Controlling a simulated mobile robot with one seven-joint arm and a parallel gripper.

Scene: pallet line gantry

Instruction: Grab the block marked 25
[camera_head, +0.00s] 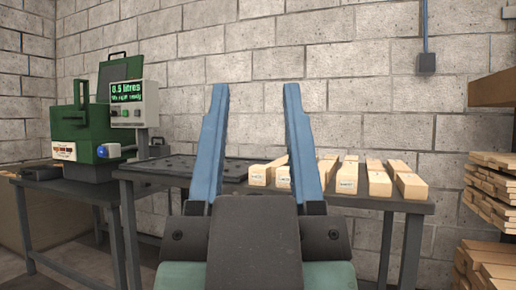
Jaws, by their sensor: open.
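My gripper (249,90) is open and empty, with its two blue fingers pointing up in the middle of the view. Several pale wooden blocks lie side by side on a dark table behind it. One block (259,176) shows between the fingers, and another (283,177) is partly hidden by the right finger. To the right of the fingers lie a block (347,178), a block (378,179) and the rightmost block (411,186). Small dark marks show on some end faces, but they are too small to read, so I cannot tell which block is marked 25.
The dark table (418,206) also bears a flat dark tray or mat (178,163) at left. A green machine (90,125) with a display (127,93) stands on another table at left. Wood is stacked on a rack (495,92) at right. A block wall closes the back.

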